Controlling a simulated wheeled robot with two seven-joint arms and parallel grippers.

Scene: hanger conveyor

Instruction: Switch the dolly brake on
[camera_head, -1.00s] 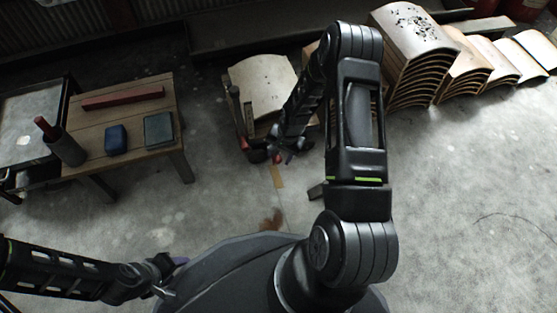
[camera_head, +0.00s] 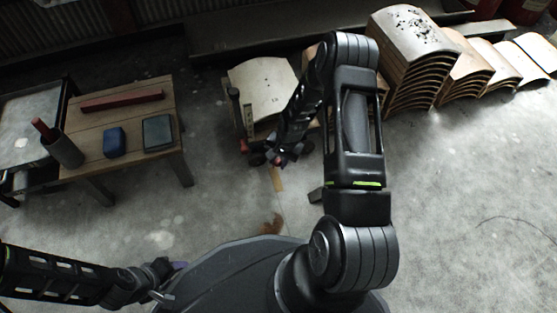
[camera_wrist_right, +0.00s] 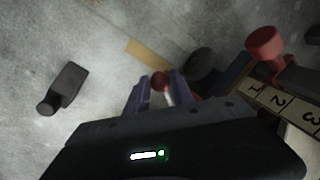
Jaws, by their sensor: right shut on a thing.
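The dolly (camera_head: 262,88) stands at centre back with a pale curved board on top. My right gripper (camera_head: 277,160) is low at the dolly's near side. In the right wrist view its purple fingers (camera_wrist_right: 158,92) are shut on a small lever with a red knob (camera_wrist_right: 160,79), which I take for the brake lever. A larger red knob (camera_wrist_right: 265,43) and a strip numbered 1, 2, 3 (camera_wrist_right: 283,102) lie to the right of it. My left gripper (camera_head: 168,280) is at lower left, away from the dolly; its finger opening is unclear.
Stacks of curved boards (camera_head: 412,50) stand back right. The floor at right is clear.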

